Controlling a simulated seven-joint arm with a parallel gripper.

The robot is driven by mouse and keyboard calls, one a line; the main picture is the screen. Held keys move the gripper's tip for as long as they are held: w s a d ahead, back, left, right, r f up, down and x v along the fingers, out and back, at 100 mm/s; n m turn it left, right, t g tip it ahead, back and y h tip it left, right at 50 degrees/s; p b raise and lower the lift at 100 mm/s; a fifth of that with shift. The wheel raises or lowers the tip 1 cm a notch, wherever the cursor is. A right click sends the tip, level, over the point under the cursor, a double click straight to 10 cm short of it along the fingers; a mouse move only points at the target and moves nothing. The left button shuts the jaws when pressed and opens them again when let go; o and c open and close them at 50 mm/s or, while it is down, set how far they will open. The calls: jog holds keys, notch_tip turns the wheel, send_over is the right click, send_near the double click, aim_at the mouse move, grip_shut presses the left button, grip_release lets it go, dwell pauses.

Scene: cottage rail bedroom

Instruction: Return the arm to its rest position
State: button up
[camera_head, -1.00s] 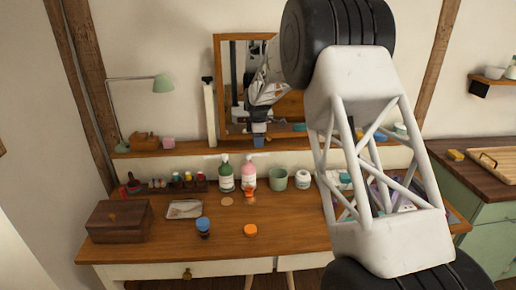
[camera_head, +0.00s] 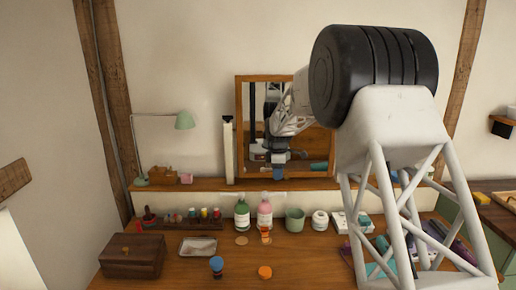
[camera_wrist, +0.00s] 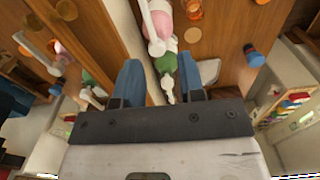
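My gripper (camera_head: 278,172) hangs in front of the mirror (camera_head: 240,120), over the desk's raised back shelf. In the wrist view its two blue fingers (camera_wrist: 160,82) stand apart with nothing held between them. The green pump bottle (camera_wrist: 188,74) and pink pump bottle (camera_wrist: 165,25) show beyond the gap. My arm runs from the gripper up to a large black joint and down a white lattice link on the right. That link hides part of the desk's right side.
The desk (camera_head: 200,272) bears a wooden box (camera_head: 132,262), a tray (camera_head: 198,247), a green bottle (camera_head: 242,215), a pink bottle (camera_head: 265,213), a green cup (camera_head: 295,220) and a blue-topped jar (camera_head: 217,265). A lamp (camera_head: 185,120) stands at left on the shelf (camera_head: 330,184).

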jog(key=s+d+r+m, duration=0.25)
jog(key=s+r, duration=0.25)
jog(key=s, duration=0.5)
jog(key=s+d+r+m+t, duration=0.1)
jog(key=s+r+m, duration=0.25)
jog(key=s, duration=0.55)
jog(key=s+d+r+m, duration=0.25)
jog(key=s+r, duration=0.25)
jog(key=s, duration=0.5)
jog(key=s+d+f+m, duration=0.1)
jog(key=s+m, duration=0.2)
jog(key=s, duration=0.8)
jog(key=s+f+m+t, duration=0.1)
jog(key=s+f+m, duration=0.1)
jog(key=s, duration=0.9)
jog(key=s+d+f+m, duration=0.1)
jog(key=s+m, duration=0.3)
jog(key=s, duration=0.6)
jog(key=shift+s+d+f, duration=0.35)
jog(key=shift+s+f, duration=0.05)
jog(key=shift+f, duration=0.15)
